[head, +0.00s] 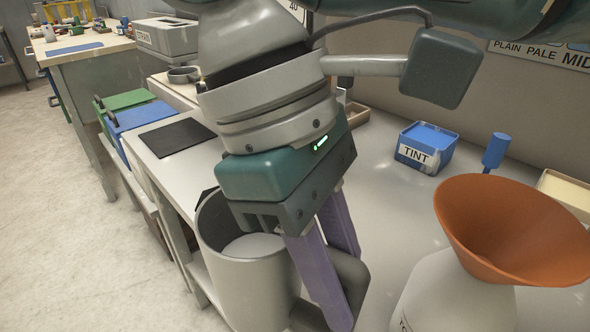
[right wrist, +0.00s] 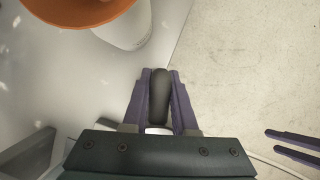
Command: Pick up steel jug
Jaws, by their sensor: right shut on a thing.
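The steel jug (head: 250,285) is a grey, open-topped cylinder with pale contents inside. It looks upright at the counter's left edge in the head view. Its base is cut off, so I cannot tell whether it touches the counter. My right gripper (head: 340,290) is shut on the jug's dark handle (head: 352,275). In the right wrist view the handle (right wrist: 160,95) sits between the two purple fingers of my right gripper (right wrist: 160,85). Two purple fingers of my left gripper (right wrist: 296,145) show apart at the right edge of that view, empty.
An orange funnel (head: 500,230) in a white container (head: 450,298) stands right of the jug. A blue TINT box (head: 426,148) and a blue-handled tool (head: 495,150) are behind. A black mat (head: 177,137) lies at the left. The counter (head: 390,215) is clear between the jug and funnel.

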